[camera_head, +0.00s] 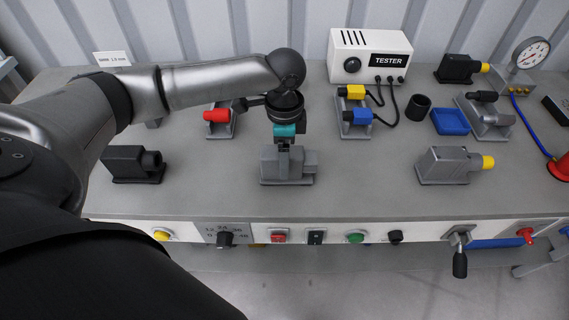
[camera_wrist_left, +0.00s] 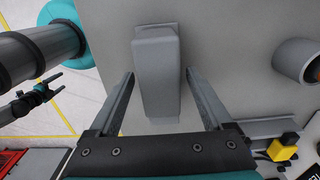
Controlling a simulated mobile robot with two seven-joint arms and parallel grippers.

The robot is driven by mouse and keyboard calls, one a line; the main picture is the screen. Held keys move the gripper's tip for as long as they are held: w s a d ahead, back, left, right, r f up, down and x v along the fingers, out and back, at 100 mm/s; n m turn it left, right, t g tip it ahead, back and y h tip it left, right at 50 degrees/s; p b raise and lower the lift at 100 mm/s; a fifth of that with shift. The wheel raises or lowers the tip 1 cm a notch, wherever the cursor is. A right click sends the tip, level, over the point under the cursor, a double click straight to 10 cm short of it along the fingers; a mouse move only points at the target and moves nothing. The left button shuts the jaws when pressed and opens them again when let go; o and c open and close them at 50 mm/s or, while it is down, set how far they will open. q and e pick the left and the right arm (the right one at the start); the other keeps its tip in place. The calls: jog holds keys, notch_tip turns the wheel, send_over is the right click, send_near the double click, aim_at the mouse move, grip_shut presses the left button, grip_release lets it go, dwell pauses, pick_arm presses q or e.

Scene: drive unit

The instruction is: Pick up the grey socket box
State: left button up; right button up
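The grey socket box (camera_head: 276,170) stands on a grey base plate near the front middle of the bench. My left gripper (camera_head: 284,147) points down over it and hides part of its top. In the left wrist view the box (camera_wrist_left: 157,75) lies between the two open fingers of my left gripper (camera_wrist_left: 159,76), with a visible gap on each side. The fingers do not appear to touch it. Another grey box (camera_head: 442,165), with a yellow end, stands farther right.
A black box (camera_head: 133,164) stands left of the socket box. A red-ended unit (camera_head: 217,116), the tester (camera_head: 370,55), a blue tray (camera_head: 450,121) and a black cup (camera_head: 418,107) stand behind. Knobs and a crank (camera_head: 459,255) project from the front panel. Bench between the grey boxes is clear.

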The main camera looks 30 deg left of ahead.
pick_arm(q)
grip_shut()
dwell(0.5)
jog(key=shift+r, duration=0.15)
